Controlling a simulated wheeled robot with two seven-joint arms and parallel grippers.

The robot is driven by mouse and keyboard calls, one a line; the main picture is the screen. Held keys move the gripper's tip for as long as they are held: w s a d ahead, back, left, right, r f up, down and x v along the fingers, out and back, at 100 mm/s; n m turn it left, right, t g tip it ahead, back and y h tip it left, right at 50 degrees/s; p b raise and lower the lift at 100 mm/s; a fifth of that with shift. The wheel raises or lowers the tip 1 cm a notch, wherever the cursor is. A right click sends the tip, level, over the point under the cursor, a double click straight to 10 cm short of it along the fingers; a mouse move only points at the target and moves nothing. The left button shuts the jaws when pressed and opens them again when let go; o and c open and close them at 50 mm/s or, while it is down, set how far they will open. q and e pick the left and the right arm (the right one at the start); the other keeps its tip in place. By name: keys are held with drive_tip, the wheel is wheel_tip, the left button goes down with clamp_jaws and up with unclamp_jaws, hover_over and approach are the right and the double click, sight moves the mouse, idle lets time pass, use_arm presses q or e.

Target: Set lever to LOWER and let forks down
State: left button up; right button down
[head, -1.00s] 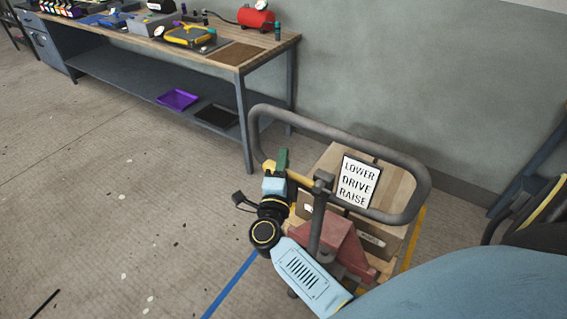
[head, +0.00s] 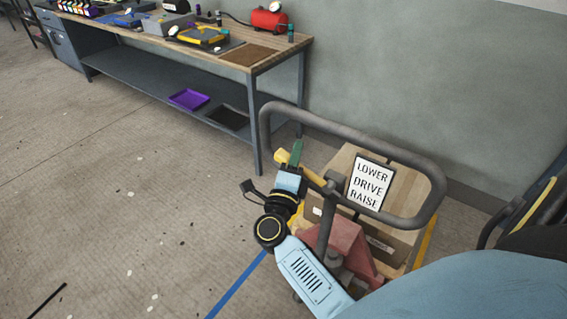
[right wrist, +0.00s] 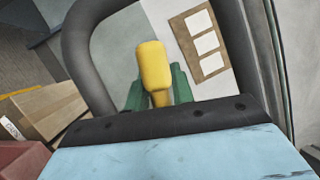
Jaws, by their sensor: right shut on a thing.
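The pallet truck has a red body (head: 347,243), an upright grey post and a looped grey handle (head: 350,138). A yellow lever (head: 312,177) runs from the post up and left, inside the loop. A white sign (head: 371,184) reads LOWER, DRIVE, RAISE from top to bottom. My right gripper (head: 296,154) is shut on the lever near its outer end. In the right wrist view the yellow knob (right wrist: 153,65) stands between the green fingers. The forks are hidden beneath the load, so their height cannot be told. My left gripper is not in view.
A wooden box (head: 405,188) sits on the truck, close to the grey wall. A workbench (head: 285,55) with tools stands at the back left, with a purple tray (head: 189,99) on its lower shelf. Open floor with a blue line (head: 236,287) lies left of the truck.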

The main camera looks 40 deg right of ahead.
drive_tip(key=shift+s+r+m+h+b, duration=0.2)
drive_tip(key=shift+r+m+h+b, duration=0.25)
drive_tip(key=shift+m, duration=0.35)
drive_tip(key=shift+s+d+r+m+g+h+b, duration=0.15)
drive_tip(key=shift+r+m+g+h+b, duration=0.1)
drive_tip(key=shift+r+m, duration=0.25)
drive_tip(key=shift+s+d+r+m+g+h+b, duration=0.15)
drive_tip(key=shift+r+m+g+h+b, duration=0.1)
drive_tip(key=shift+m, duration=0.35)
drive_tip(key=shift+a, duration=0.1)
drive_tip(key=c, duration=1.5)
unclamp_jaws()
drive_tip(key=shift+r, duration=0.1)
drive_tip(key=b+v, duration=0.2)
drive_tip(key=v, duration=1.1)
drive_tip(key=shift+s+a, duration=0.15)
drive_tip(key=shift+a, duration=0.05)
